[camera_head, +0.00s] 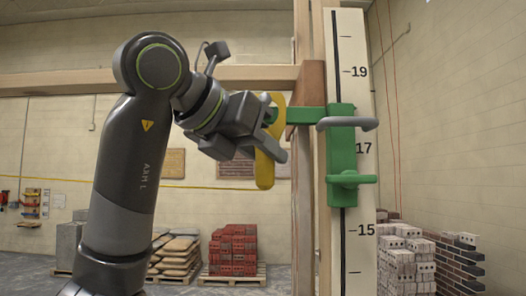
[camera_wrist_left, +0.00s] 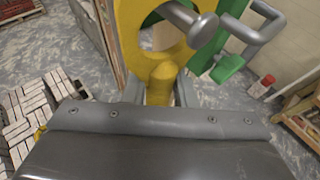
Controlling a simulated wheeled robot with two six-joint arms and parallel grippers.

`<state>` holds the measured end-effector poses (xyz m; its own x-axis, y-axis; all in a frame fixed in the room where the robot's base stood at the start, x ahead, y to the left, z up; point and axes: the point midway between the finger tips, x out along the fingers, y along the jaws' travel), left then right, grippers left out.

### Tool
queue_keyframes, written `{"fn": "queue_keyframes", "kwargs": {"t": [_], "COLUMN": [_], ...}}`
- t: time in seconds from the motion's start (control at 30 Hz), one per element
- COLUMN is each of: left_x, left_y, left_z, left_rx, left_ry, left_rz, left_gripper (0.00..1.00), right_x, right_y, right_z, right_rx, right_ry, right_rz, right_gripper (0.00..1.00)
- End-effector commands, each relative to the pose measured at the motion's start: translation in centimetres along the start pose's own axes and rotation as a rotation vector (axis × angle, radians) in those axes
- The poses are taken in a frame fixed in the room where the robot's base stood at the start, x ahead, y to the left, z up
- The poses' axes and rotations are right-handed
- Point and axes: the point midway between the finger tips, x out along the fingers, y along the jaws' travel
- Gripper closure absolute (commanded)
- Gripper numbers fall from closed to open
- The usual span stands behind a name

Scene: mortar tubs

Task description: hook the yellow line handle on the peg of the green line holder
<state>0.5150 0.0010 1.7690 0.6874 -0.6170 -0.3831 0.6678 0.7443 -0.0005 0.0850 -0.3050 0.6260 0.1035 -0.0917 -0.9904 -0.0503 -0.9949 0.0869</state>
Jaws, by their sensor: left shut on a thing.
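The yellow line handle (camera_head: 265,172) is upright in the head view, seen nearly edge-on. My left gripper (camera_head: 268,143) is shut on it. In the wrist view the handle (camera_wrist_left: 133,32) is a ring with a stem between my fingers (camera_wrist_left: 160,90). The green line holder (camera_head: 341,150) is fixed to the white graduated staff, its arm reaching left to the handle; part of it shows in the wrist view (camera_wrist_left: 207,50). A grey round-headed peg (camera_wrist_left: 203,26) overlaps the ring's opening there. I cannot tell whether the ring is around it. My right gripper is out of view.
The numbered white staff (camera_head: 352,60) and wooden posts (camera_head: 303,200) stand just right of my left gripper. A grey clamp handle (camera_head: 347,123) sticks out from the holder. Red bricks (camera_head: 234,250), sacks and grey blocks (camera_head: 400,262) stand on pallets behind.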

Motion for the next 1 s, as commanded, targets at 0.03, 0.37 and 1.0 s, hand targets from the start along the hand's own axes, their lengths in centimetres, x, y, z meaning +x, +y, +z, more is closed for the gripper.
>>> {"fn": "queue_keyframes", "kwargs": {"t": [0.03,0.37,1.0], "left_x": [-0.02,-0.02,0.01], "left_y": [-0.02,-0.03,-0.02], "left_z": [0.02,0.02,-0.02], "left_rx": [0.000,0.000,0.000], "left_ry": [-0.001,-0.001,0.001], "left_rz": [0.000,0.000,-0.001], "left_gripper": [0.98,0.58,0.24], "right_x": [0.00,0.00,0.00], "right_y": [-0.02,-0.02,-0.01], "right_z": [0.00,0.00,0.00], "right_rx": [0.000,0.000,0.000], "right_ry": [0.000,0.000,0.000], "right_rz": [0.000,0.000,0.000], "right_gripper": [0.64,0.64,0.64]}}
